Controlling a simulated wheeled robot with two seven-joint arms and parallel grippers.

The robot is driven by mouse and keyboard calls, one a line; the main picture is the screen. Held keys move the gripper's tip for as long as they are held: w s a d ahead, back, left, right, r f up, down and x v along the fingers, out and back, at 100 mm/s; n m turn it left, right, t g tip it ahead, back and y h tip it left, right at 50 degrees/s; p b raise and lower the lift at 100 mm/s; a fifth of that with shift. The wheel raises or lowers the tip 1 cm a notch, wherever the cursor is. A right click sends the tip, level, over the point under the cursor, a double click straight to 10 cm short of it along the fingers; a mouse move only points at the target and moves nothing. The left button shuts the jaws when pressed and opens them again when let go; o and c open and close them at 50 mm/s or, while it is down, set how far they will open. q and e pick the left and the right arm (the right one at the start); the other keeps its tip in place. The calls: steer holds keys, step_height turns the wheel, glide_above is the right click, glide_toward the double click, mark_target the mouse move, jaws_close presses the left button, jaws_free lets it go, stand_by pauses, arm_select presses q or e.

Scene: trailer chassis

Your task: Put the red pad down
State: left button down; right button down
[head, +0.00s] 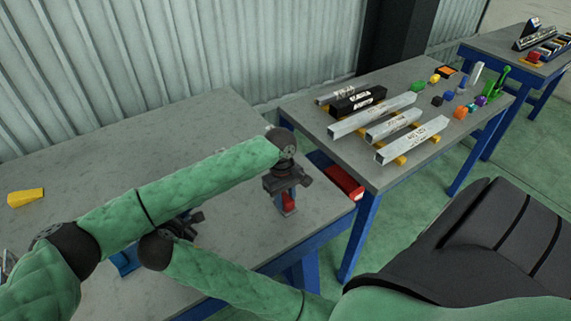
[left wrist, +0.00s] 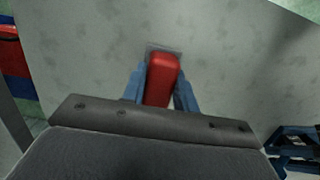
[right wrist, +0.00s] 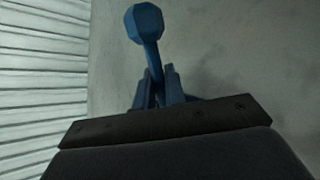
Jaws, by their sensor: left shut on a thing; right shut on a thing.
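The red pad (head: 290,199) is between the fingers of my left gripper (head: 289,209), which points down over the grey table (head: 215,115) near its right end. In the left wrist view the red pad (left wrist: 161,78) is clasped by the two blue fingers of my left gripper (left wrist: 160,92). A small dark grey patch borders the pad's far end; I cannot tell if the pad touches the table. In the right wrist view my right gripper (right wrist: 158,88) is shut on a blue knobbed handle (right wrist: 145,24). In the head view my arm largely hides that gripper.
A yellow wedge (head: 26,197) lies at the table's left. A red box (head: 343,183) sits low beside the table's right edge. A second table (head: 310,113) holds metal bars and small coloured parts. A black seat-like shape (head: 470,240) is at right. Table around the pad is clear.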

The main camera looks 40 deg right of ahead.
arm_select(q)
steer(key=c, duration=1.1)
jaws_free()
steer(key=shift+f, duration=0.1)
steer(key=r, duration=0.4)
steer(key=w+r, duration=0.1)
steer(key=r, duration=0.7)
steer(key=shift+w+d+r, duration=0.1)
steer(key=shift+w, duration=0.2)
